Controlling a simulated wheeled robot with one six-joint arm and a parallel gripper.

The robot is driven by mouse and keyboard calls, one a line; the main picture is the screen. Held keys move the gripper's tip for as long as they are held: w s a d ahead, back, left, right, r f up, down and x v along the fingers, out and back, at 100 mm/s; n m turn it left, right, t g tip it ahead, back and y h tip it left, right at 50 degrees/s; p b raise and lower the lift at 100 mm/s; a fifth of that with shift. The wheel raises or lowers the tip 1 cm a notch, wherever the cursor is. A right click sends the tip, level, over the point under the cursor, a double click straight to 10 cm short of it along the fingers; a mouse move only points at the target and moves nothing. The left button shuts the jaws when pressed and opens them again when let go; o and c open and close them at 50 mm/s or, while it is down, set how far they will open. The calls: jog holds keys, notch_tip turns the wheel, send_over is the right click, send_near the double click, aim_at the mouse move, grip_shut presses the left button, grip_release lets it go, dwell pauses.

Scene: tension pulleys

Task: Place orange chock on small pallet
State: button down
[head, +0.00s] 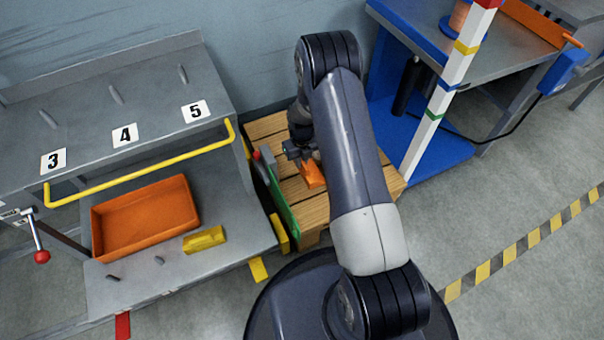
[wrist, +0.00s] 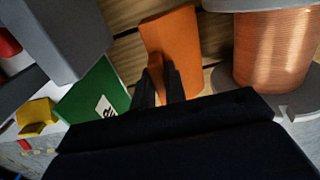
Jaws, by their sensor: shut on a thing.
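The orange chock (head: 313,175) is at the small wooden pallet (head: 262,127), over its slatted top. My gripper (head: 305,160) is shut on the chock from above. In the wrist view the two dark fingertips (wrist: 162,80) close on the near end of the orange chock (wrist: 172,42), and wooden slats (wrist: 128,55) show behind it. I cannot tell whether the chock touches the slats or is just above them. My arm hides the right part of the pallet in the head view.
A green panel (head: 283,205) and a grey part stand along the pallet's left side. A copper spool (wrist: 275,48) is close on the right in the wrist view. A grey rack with an orange tray (head: 145,217) and yellow chock (head: 204,240) stands left. A white post (head: 440,105) rises right.

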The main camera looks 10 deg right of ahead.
aim_at(302, 170)
jog(key=shift+f+b, duration=0.8)
jog(key=shift+f, duration=2)
jog(key=shift+f, duration=0.15)
jog(key=c, duration=1.5)
grip_release()
jog(key=shift+o, duration=0.2)
notch_tip(302, 170, up, 12)
jog(key=p, duration=0.4)
